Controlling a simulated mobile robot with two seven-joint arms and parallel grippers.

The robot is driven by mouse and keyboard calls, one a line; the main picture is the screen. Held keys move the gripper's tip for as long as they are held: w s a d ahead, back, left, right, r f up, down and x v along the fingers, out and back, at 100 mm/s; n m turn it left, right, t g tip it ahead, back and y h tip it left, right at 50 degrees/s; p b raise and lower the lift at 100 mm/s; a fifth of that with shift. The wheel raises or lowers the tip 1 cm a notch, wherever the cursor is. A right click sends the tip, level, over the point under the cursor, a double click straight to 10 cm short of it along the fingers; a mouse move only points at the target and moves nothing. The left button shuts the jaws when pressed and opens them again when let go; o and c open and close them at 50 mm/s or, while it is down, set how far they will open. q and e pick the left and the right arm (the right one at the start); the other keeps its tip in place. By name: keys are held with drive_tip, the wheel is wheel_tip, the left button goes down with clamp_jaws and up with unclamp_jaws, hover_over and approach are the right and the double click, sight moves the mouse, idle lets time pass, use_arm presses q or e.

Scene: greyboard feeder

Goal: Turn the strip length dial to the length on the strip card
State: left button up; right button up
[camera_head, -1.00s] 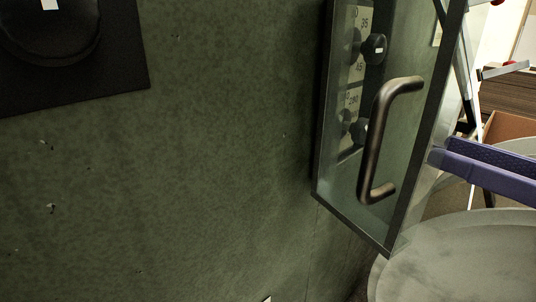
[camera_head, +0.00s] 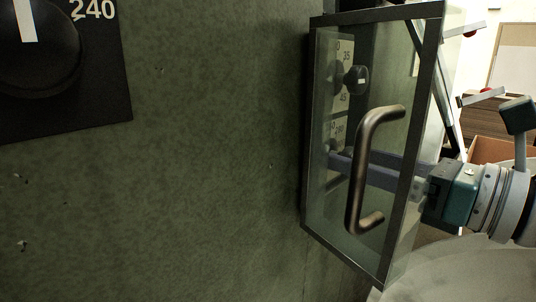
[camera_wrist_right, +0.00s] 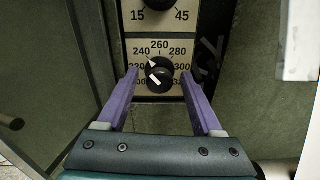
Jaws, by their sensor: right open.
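In the right wrist view, a black dial with a white mark (camera_wrist_right: 159,79) sits on a pale scale plate (camera_wrist_right: 140,55) numbered around 240, 260 and 280. The white bar slants across the knob; I cannot tell its exact reading. My right gripper (camera_wrist_right: 160,76) is open, with one purple finger on each side of this dial; contact is not clear. In the head view, my right gripper (camera_head: 336,163) reaches in behind the glass door, and its fingertips and the lower dial are partly hidden. No strip card is readable. My left gripper is not in view.
The glass door (camera_head: 335,215) with a bronze handle (camera_head: 367,165) stands between the head camera and the dials. Another dial (camera_head: 357,80) sits above. A large black knob by a "240" label (camera_head: 92,9) is at upper left. A pale sheet (camera_wrist_right: 299,40) is at right.

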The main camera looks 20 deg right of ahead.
drive_tip(key=shift+c, duration=0.3)
clamp_jaws()
drive_tip(key=shift+m, duration=0.4)
drive_tip(key=shift+d+f+m+p, duration=0.1)
drive_tip(key=shift+m+p, duration=2.2)
drive_tip(key=shift+m, duration=1.45)
drive_tip(key=shift+d+m+p, duration=0.1)
drive_tip(key=shift+m+p, duration=2.2)
drive_tip(key=shift+m, duration=1.45)
